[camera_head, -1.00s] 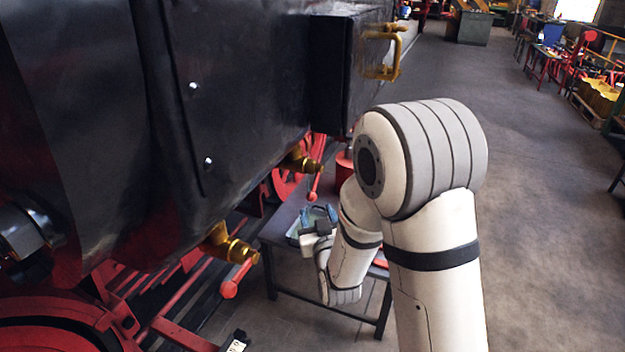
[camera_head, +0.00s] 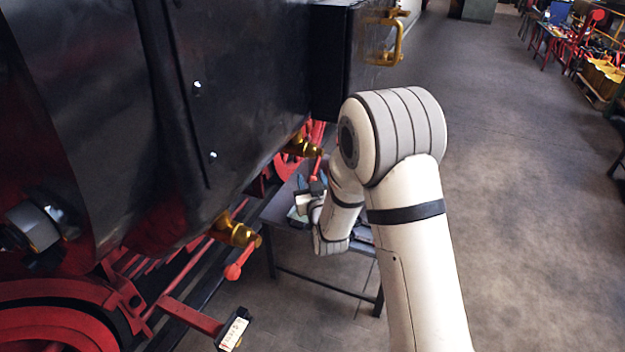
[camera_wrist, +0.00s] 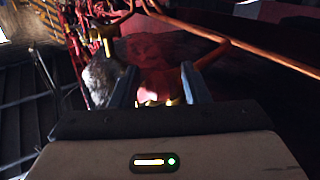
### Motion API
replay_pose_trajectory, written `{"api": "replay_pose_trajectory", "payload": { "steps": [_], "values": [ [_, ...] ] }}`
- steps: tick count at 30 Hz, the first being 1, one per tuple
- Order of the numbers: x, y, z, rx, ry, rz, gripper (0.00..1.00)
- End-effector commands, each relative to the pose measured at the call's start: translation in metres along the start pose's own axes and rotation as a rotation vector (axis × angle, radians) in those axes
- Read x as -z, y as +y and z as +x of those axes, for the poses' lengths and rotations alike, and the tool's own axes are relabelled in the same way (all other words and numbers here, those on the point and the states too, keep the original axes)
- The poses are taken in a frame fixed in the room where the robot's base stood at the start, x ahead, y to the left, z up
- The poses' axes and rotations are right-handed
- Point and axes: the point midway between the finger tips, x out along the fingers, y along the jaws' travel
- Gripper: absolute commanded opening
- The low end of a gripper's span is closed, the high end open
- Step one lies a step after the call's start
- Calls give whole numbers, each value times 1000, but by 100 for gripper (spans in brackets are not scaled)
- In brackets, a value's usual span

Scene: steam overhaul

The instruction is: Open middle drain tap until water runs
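Two brass drain taps with red-knobbed levers hang under the black tank in the head view: a nearer tap (camera_head: 233,231) and a farther tap (camera_head: 303,147). Each lever hangs down at a slant. I cannot tell from position alone which is the middle one. No water shows at either outlet. My gripper is below the farther tap, partly hidden by my arm in the head view. In the wrist view my gripper (camera_wrist: 159,75) has its two dark fingers spread apart. Red and brass-coloured parts show between and beyond the fingers; I see nothing clearly held.
A low dark table (camera_head: 285,212) with things on it stands below the farther tap, under my gripper. The black tank (camera_head: 250,80) overhangs the taps on the left. A brass handle (camera_head: 385,45) juts from its far end.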

Motion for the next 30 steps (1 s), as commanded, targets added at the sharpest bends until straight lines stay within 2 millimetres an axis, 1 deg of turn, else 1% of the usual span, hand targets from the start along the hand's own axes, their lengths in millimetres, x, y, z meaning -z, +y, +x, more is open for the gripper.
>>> {"api": "replay_pose_trajectory", "payload": {
  "steps": [1, 2, 15, 23, 30],
  "values": [
    [0, 0, 0, 0, 0, 0, 38],
    [0, 0, 0, 0, 0, 0, 35],
    [0, 0, 0, 1, 0, -1, 0],
    [0, 0, 0, 2, 2, -3, 0],
    [-7, 0, 2, -1, 32, -21, 0]
  ]
}}
